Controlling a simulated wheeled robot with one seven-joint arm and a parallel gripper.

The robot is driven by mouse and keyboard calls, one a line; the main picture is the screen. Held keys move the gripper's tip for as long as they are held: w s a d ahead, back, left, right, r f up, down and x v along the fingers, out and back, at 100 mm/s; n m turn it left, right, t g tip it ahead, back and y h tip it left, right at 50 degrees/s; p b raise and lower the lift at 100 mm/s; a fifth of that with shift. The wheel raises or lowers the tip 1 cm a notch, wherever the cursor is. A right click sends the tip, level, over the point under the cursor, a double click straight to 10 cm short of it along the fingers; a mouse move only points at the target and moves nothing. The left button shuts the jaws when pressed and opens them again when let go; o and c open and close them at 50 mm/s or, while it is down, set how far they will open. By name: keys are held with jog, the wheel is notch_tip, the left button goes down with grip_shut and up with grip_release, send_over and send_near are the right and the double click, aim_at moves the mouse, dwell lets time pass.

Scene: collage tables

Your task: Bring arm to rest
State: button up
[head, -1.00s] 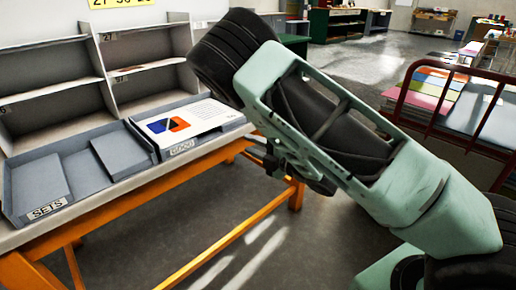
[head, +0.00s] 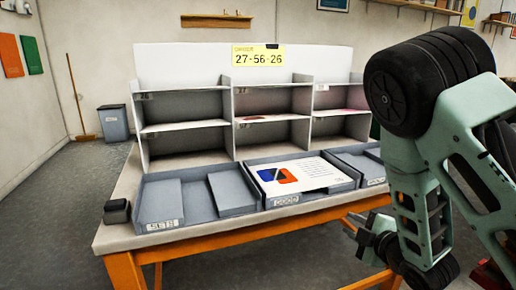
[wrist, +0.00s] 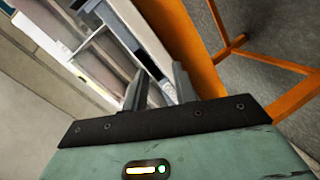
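My arm is at the right of the head view, bent with its forearm hanging down. My gripper (head: 362,236) is beside the front edge of the collage table (head: 122,222), toward its right end. In the wrist view my gripper (wrist: 158,88) shows two dark fingers standing apart. I see nothing held between them; the tilted table and shelves show behind. In the head view the fingertips are small and dark against the orange table frame.
A grey shelf unit (head: 236,120) stands on the table behind grey trays (head: 148,240). A printed sheet (head: 310,172) lies across the middle tray. A small black box (head: 117,211) sits at the table's left corner. A bin (head: 113,123) and broom (head: 76,100) stand by the wall. Floor at left is clear.

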jog(key=s+a+r+m+g+h, duration=0.1)
jog(key=s+a+m+g, duration=0.65)
jog(key=s+a, duration=0.35)
jog(key=s+r+m+g+h, duration=0.1)
jog(key=s+r+g, duration=0.2)
jog(key=s, duration=0.6)
jog(key=s+r+m+g+h, duration=0.1)
jog(key=s+r+g, duration=0.25)
jog(key=s, duration=0.65)
notch_tip(320, 180, up, 18)
jog(key=s+p, duration=0.1)
jog(key=p, duration=1.7)
jog(key=shift+a+h, duration=0.15)
jog(key=shift+h, duration=0.15)
